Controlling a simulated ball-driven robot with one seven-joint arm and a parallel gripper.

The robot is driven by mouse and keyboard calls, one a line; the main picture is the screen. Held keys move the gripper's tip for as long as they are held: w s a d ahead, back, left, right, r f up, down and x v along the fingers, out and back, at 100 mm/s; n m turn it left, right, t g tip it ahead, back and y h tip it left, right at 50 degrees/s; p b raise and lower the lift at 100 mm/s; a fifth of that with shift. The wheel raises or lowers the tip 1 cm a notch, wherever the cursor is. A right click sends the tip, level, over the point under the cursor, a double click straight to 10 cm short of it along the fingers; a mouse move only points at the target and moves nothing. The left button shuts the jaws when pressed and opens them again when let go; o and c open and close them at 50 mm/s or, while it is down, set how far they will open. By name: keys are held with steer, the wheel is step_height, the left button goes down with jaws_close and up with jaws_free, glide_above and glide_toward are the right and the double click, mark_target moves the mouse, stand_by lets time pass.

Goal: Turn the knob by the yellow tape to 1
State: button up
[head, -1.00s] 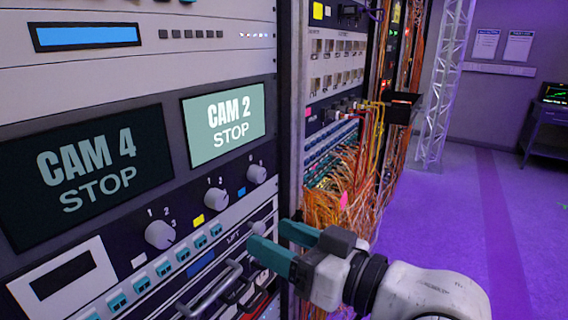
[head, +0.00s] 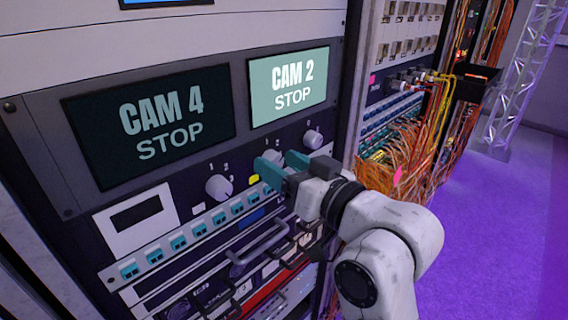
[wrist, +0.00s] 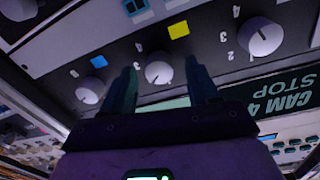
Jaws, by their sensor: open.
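The yellow tape (head: 254,179) is a small square on the rack panel, just below the middle knob. In the wrist view the yellow tape (wrist: 179,30) and the white middle knob (wrist: 158,72) show upside down. My gripper (wrist: 163,82) is open, its two teal fingers pointing at the panel on either side of that knob, with gaps showing. In the head view my gripper (head: 281,163) covers most of the middle knob. Numbers are printed around the knob, but I cannot clearly read its pointer setting.
A left knob (head: 219,187) and a right knob (head: 313,139) flank the middle one. Blue tape (wrist: 98,61) sits by the right knob. Teal switches (head: 208,224) and protruding handles (head: 257,250) lie below. Screens reading CAM 4 (head: 150,125) and CAM 2 (head: 289,86) are above.

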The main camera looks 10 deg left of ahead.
steer(key=shift+c, duration=0.2)
steer(key=c, duration=1)
steer(key=shift+f+n+b, duration=0.1)
steer(key=shift+n+b, duration=4.3)
steer(key=shift+n, duration=0.7)
